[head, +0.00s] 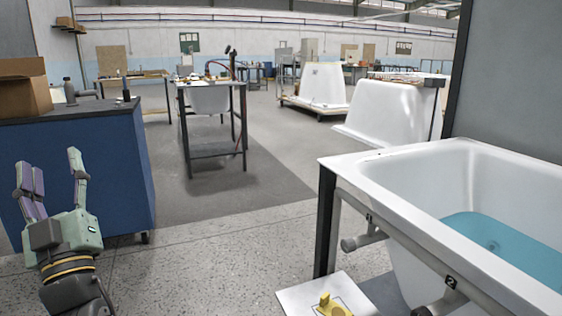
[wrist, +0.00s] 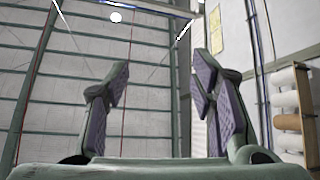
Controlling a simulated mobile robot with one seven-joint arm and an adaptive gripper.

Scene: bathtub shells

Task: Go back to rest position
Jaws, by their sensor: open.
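My gripper (head: 52,180) is at the lower left of the head view, in front of the blue cabinet, with its fingers pointing up. The fingers are spread apart with nothing between them. The wrist view also shows my gripper (wrist: 158,85) open and empty, facing the ceiling and a wall. A white bathtub (head: 400,178) stands on a dark frame at the right, with blue water (head: 510,248) in it. The gripper is well apart from the tub.
A blue cabinet (head: 95,165) with a cardboard box (head: 22,88) on top stands behind my gripper. A small yellow object (head: 330,305) lies on a white board (head: 297,302) below the tub. A workbench (head: 215,152) and more white shells (head: 385,112) stand farther back. The middle floor is clear.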

